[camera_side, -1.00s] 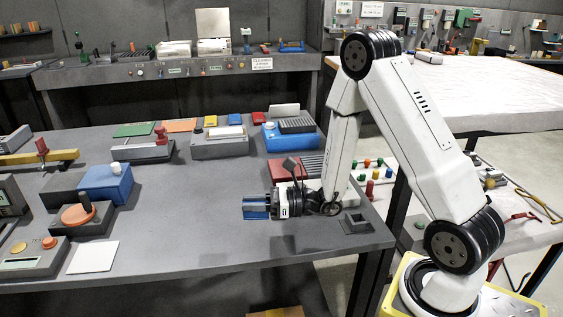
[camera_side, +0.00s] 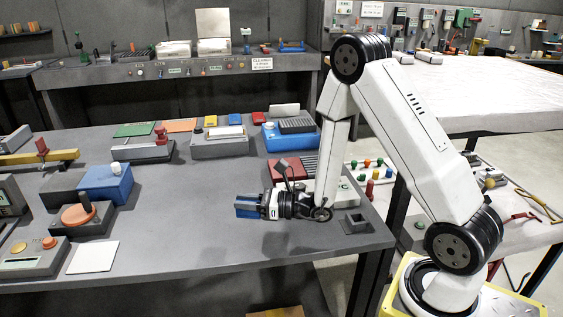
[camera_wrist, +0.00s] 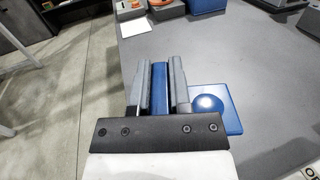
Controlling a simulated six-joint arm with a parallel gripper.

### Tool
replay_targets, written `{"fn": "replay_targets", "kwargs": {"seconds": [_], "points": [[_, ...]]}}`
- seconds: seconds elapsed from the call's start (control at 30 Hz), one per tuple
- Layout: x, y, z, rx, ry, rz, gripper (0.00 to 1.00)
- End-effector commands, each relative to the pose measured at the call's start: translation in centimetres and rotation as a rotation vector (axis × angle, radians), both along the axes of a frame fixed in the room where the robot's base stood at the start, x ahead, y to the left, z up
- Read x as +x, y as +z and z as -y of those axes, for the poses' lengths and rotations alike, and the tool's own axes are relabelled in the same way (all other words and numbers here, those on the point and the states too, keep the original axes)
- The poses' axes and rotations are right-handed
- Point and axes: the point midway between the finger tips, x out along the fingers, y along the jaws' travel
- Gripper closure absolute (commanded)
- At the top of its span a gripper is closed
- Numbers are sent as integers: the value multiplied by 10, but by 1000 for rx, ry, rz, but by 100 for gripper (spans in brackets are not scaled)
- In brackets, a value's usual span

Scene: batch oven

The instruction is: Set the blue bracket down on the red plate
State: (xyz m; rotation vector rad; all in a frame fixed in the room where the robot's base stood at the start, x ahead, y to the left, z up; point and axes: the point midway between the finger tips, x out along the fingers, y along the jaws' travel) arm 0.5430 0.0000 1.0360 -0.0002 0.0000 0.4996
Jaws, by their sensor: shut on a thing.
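My gripper (camera_side: 262,205) is shut on the blue bracket (camera_side: 248,206), above the front right part of the grey table. In the wrist view the bracket (camera_wrist: 158,88) is a blue strip between my two grey fingers (camera_wrist: 159,88). A flat blue square with a round mark shows right of the fingers; it looks like part of the bracket, but the join is hidden.
A red block with a dark ribbed top (camera_side: 283,170) stands close behind my gripper. A blue ribbed box (camera_side: 290,136) and a grey box (camera_side: 220,143) stand farther back. A dark square socket (camera_side: 355,222) is at right. The table's front middle is clear.

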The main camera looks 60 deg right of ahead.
Motion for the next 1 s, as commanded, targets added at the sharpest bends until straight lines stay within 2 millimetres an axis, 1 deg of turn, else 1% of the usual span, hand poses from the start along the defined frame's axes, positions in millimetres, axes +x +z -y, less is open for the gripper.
{"fn": "replay_targets", "kwargs": {"seconds": [0.17,0.27,0.37,0.47,0.57,0.67,0.8,0.87,1.0], "points": [[1,0,1,1,-2,2,100],[5,0,6,1,-8,2,100],[12,0,16,2,-20,4,100],[23,0,31,5,-38,4,100],[37,0,53,7,-66,6,100],[52,0,80,8,-97,7,100],[71,2,124,9,-149,8,100],[78,4,144,8,-171,8,100],[91,8,191,6,-226,7,100]]}}
